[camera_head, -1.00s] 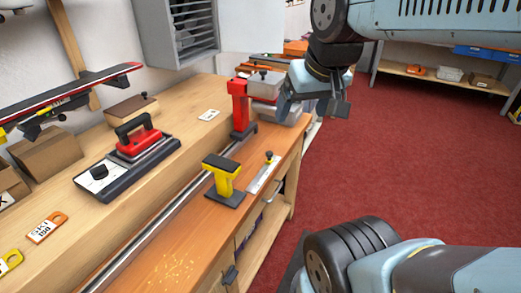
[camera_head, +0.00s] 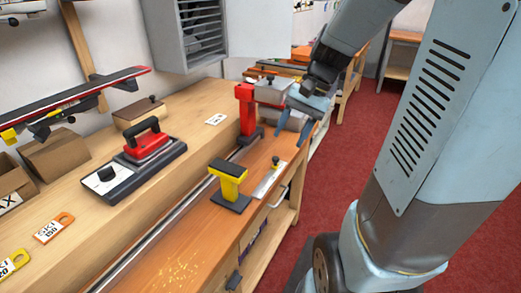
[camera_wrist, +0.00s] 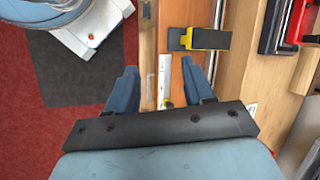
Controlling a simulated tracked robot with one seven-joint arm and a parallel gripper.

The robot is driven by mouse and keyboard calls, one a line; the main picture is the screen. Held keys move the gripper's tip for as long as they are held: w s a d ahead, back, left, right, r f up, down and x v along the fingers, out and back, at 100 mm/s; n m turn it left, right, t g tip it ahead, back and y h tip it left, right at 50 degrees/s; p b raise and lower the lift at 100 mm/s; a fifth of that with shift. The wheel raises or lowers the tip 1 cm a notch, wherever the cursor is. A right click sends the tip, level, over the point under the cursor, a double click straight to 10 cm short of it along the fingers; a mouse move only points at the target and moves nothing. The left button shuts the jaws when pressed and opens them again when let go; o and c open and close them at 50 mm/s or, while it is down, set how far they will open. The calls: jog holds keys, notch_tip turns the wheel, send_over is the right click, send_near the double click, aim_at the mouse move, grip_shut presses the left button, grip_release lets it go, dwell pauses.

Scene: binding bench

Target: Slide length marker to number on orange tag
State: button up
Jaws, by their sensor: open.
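The orange tag (camera_head: 54,228) lies at the left on the raised bench top and reads "SKI 150". A pale ruler strip (camera_head: 268,183) lies on the lower bench ledge, with a small dark-knobbed marker (camera_head: 276,161) at its far end. My gripper (camera_head: 291,128) is open and empty, above and to the right of the marker, apart from it. The ruler's numbers are too small to read.
A yellow support (camera_head: 229,182) stands on the rail left of the ruler, and a red support (camera_head: 247,112) stands behind it. A black and red device (camera_head: 142,160) and a yellow tag (camera_head: 14,262) are on the raised top. Red floor is open at the right.

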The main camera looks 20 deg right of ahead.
jog(key=w+d+f+m+g+y, duration=0.1)
jog(key=w+d+f+m+y, duration=0.1)
jog(key=w+f+m+y, duration=0.25)
jog(key=m+t+y, duration=0.7)
jog(key=m+t, duration=0.2)
jog(key=m, duration=0.3)
send_near(275, 163)
jog(key=x, duration=0.4)
jog(key=r+x, duration=0.1)
jog(key=x, duration=0.6)
jog(key=shift+w+a+r, duration=0.25)
jog(key=shift+w+r, duration=0.15)
grip_shut()
